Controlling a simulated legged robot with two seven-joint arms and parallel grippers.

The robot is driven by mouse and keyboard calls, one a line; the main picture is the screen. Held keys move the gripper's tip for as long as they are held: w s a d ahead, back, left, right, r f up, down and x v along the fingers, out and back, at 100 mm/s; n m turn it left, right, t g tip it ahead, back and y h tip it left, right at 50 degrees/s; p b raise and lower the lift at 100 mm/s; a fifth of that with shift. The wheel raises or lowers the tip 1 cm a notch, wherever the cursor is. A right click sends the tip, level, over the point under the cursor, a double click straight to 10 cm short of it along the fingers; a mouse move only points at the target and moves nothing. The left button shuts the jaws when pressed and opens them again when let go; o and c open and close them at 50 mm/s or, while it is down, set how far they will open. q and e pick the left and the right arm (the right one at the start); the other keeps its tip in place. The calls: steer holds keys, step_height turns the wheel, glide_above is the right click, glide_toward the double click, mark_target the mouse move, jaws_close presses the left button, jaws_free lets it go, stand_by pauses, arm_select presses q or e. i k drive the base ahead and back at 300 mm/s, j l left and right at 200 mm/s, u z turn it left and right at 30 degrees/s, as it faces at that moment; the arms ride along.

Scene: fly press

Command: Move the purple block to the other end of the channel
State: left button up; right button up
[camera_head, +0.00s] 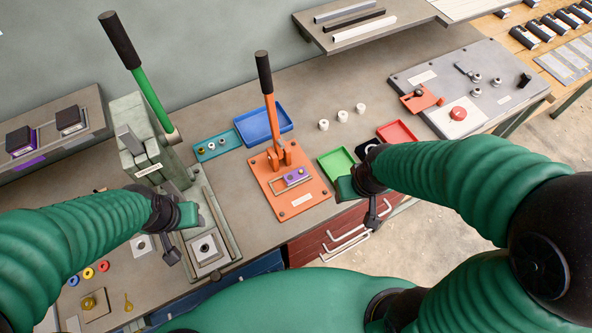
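The purple block (296,175) sits in a short silver channel (278,187) on an orange plate (266,166). It is toward the channel's right end, and the left part of the channel looks empty. The plate carries an upright orange lever (270,115) with a black handle, just behind the channel. My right gripper (373,222) hangs to the right of the plate, apart from the block. My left gripper (171,256) is well to the left, by the green press's base. Both grippers are small and dark, so their fingers are unclear.
A green press (142,140) with a long lever stands left of the plate. A blue tray (264,124) and teal strip (216,145) lie behind it. A green tray (336,163), a red tray (396,132) and white cylinders (342,116) are to the right. Red drawers (330,232) lie below.

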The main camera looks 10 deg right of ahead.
mark_target(294, 176)
steer(key=k+u, duration=0.25)
steer(key=k+j+u, duration=0.25)
steer(key=k, duration=0.15)
steer(key=i+l+u, duration=0.15)
steer(key=l+u, duration=0.25)
steer(key=l, duration=0.15)
steer(key=l+u, duration=0.35)
steer(key=l, duration=0.2)
steer(key=l+u, duration=0.4)
steer(key=l, duration=0.5)
